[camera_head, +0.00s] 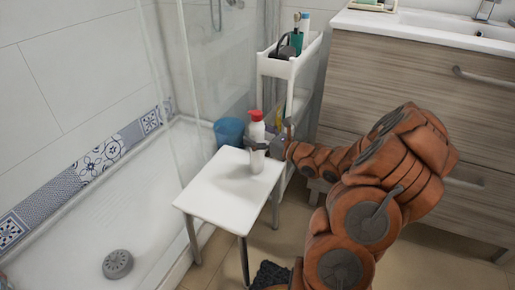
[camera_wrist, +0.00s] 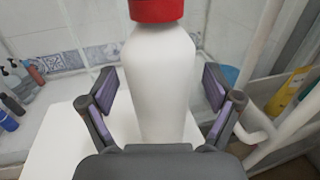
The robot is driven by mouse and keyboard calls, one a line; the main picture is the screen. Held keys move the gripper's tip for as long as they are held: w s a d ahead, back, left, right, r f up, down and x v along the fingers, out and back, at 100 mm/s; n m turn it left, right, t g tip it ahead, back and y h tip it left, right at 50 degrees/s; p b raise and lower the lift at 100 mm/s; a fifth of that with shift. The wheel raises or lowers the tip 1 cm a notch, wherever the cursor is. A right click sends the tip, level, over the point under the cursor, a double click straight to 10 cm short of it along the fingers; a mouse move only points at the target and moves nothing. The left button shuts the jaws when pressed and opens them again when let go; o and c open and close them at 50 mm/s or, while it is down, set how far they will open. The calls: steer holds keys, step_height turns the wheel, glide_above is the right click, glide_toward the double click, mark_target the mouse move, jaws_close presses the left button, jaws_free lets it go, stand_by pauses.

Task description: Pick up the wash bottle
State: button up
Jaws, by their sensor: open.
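The wash bottle (camera_head: 257,147) is white with a red cap and stands upright on a small white table (camera_head: 215,195). In the wrist view the bottle (camera_wrist: 161,80) fills the middle, with its red cap cut off at the top edge. My gripper (camera_wrist: 160,98) is open, with one finger on each side of the bottle. Gaps show between both finger pads and the bottle. In the head view my gripper (camera_head: 262,146) reaches the bottle from the right at mid-height. The bottle's base is hidden behind the gripper in the wrist view.
A white cart (camera_head: 290,67) with toiletries stands right behind the table. A blue bucket (camera_head: 229,131) is behind it on the left. A wooden vanity (camera_head: 400,75) stands at right, and the shower tray (camera_head: 115,215) with a glass panel is at left. The table's front half is clear.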

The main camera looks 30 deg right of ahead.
jaws_close()
stand_by(0.8)
